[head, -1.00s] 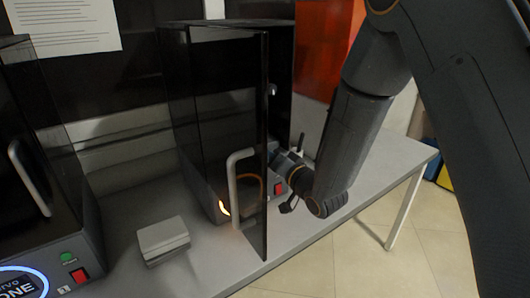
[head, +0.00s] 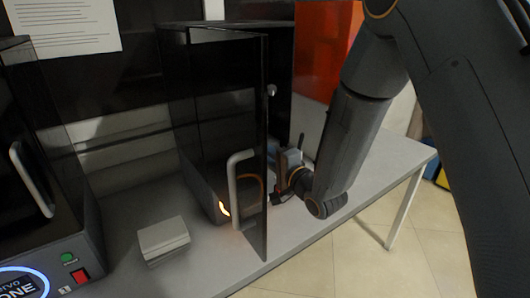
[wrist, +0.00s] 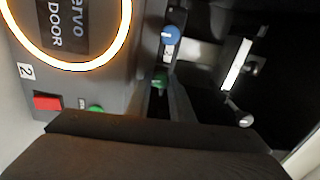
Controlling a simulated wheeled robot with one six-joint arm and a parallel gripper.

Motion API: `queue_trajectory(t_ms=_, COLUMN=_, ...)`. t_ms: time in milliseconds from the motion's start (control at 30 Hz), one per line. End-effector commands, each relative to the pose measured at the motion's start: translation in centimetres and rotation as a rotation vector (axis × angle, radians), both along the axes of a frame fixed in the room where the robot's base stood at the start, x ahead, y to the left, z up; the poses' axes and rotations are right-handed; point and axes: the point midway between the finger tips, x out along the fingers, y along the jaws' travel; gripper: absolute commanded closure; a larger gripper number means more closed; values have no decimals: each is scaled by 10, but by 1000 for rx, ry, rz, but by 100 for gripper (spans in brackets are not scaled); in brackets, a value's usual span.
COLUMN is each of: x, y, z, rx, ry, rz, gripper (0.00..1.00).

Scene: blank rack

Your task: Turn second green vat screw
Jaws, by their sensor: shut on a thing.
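The green vat screw (wrist: 160,80) shows small in the wrist view, between the dark fingers of my gripper (wrist: 161,88). The fingers are shut on it and hide part of it. A blue knob (wrist: 171,36) sits a little above it in the wrist view. In the head view my gripper (head: 287,170) is at the open front of the machine, partly behind the dark door; the screw cannot be made out there.
The second machine (head: 222,95) has its glassy door (head: 250,110) swung open, with a pale handle (head: 233,185). Its front has an orange light ring (wrist: 128,35), a red switch (wrist: 47,102) and a green button (wrist: 95,108). A grey block (head: 163,240) lies on the bench (head: 345,185).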

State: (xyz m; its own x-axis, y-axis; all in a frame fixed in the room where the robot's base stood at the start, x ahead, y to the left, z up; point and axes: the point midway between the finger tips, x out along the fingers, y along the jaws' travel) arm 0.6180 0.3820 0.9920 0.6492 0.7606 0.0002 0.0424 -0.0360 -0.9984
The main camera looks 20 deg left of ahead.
Motion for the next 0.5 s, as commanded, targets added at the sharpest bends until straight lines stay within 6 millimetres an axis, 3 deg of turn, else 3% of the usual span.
queue_trajectory(t_ms=500, x=0, y=2, z=3, rx=25, ry=18, rz=4, gripper=100)
